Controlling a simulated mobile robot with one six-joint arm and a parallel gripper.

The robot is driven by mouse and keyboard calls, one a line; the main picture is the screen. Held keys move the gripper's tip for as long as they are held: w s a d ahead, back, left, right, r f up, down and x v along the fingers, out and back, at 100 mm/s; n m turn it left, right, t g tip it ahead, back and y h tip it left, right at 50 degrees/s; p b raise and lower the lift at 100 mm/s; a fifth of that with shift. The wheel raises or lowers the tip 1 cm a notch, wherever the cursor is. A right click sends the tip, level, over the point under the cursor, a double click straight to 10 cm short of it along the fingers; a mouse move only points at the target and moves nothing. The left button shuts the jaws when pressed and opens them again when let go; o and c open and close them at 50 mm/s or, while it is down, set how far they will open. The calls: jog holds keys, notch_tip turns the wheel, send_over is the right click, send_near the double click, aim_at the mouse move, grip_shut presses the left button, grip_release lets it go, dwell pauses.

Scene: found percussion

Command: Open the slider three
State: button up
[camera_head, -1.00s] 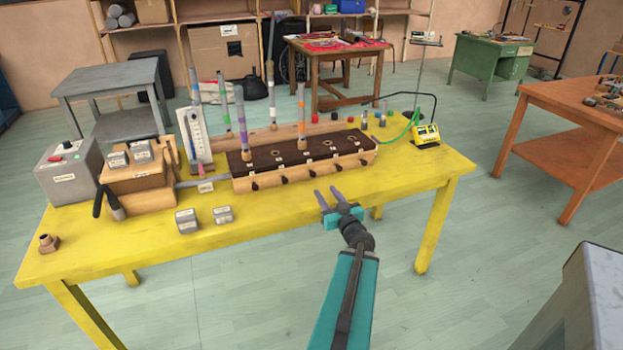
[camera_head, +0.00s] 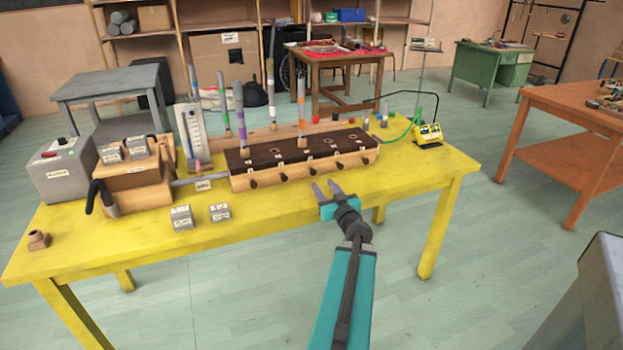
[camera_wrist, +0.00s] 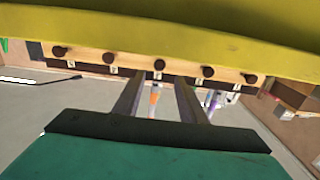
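The slider unit is a long pale wooden block with a dark top (camera_head: 290,152) on the yellow table. Several dark round knobs stick out along its front face, with small labels I cannot read. The middle knob (camera_head: 309,172), third from either end, also shows in the wrist view (camera_wrist: 159,64). My gripper (camera_head: 325,187) is open and empty in front of the block, apart from the knobs. In the wrist view its two fingers (camera_wrist: 157,85) point toward the middle knob, which appears just beyond the tips. Colour-banded tubes (camera_head: 301,110) stand at the block.
Small grey labelled blocks (camera_head: 181,217) lie left of the slider unit, beside a wooden device with black handles (camera_head: 130,185). A yellow box with a green cable (camera_head: 429,134) stands at the right.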

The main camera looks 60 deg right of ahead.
aim_at(314, 173)
jog(key=shift+x, duration=5.2)
grip_shut()
